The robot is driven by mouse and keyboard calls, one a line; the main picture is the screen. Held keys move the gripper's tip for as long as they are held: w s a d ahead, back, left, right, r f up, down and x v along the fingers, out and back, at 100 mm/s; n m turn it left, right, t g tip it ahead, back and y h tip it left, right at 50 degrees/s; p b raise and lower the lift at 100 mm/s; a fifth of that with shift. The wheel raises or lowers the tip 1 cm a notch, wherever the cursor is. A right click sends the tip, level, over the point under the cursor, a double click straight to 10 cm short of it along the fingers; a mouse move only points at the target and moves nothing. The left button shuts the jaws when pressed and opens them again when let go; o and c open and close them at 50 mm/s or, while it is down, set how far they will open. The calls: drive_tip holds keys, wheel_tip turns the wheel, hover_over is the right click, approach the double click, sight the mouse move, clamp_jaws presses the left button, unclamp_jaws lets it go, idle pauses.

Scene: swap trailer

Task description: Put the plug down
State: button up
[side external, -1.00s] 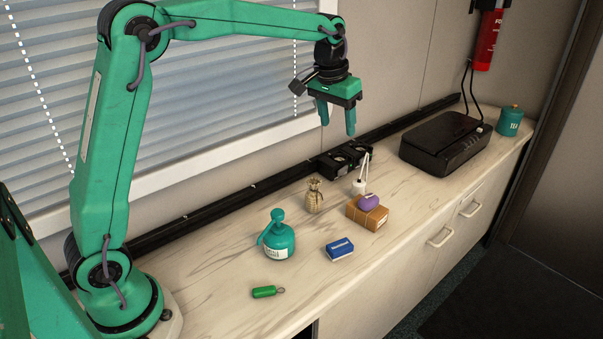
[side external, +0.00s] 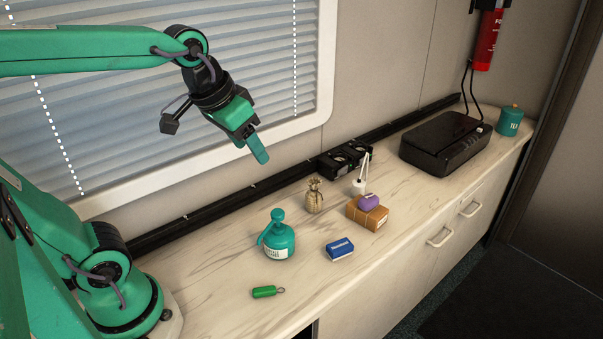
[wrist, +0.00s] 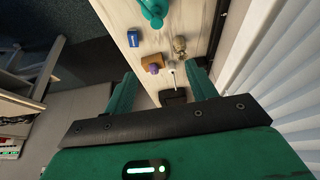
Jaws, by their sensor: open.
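My gripper (side external: 262,157) is open and empty, raised high above the counter near the window, with its fingers tilted down to the right. The wrist view shows its two fingers (wrist: 163,75) spread apart with nothing between them but the distant counter. I cannot make out anything that is clearly a plug. A black block with two round sockets (side external: 345,158) is at the back rail, and I see no plug standing out from it. A small green cylinder with a ring at one end (side external: 264,292) lies near the counter's front edge.
On the counter (side external: 215,272) stand a teal jug (side external: 278,241), a sack (side external: 313,197), a white pot with sticks (side external: 358,187), a blue box (side external: 339,249) and a brown parcel (side external: 366,216) under a purple lump (side external: 368,201). A black device (side external: 444,142) and teal canister (side external: 509,121) are farther right.

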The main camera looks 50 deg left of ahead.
drive_tip(key=s+f, duration=0.3)
drive_tip(key=s, duration=0.3)
drive_tip(key=shift+s+f+t, duration=0.15)
drive_tip(key=shift+f+t, duration=0.15)
drive_tip(key=shift+t, duration=0.1)
drive_tip(key=c, duration=0.7)
drive_tip(key=shift+w+r, duration=0.1)
drive_tip(key=shift+w, duration=0.15)
drive_tip(key=c, duration=0.4)
drive_tip(key=shift+w+r, duration=0.1)
drive_tip(key=shift+w, duration=0.25)
clamp_jaws()
drive_tip(key=w+f+g, duration=0.1)
drive_tip(key=w, duration=1.7)
drive_tip(key=w+a+f+g, duration=0.1)
drive_tip(key=w+f, duration=1.3)
drive_tip(key=w, duration=0.1)
drive_tip(key=shift+w+a, duration=0.15)
drive_tip(key=shift+a, duration=0.15)
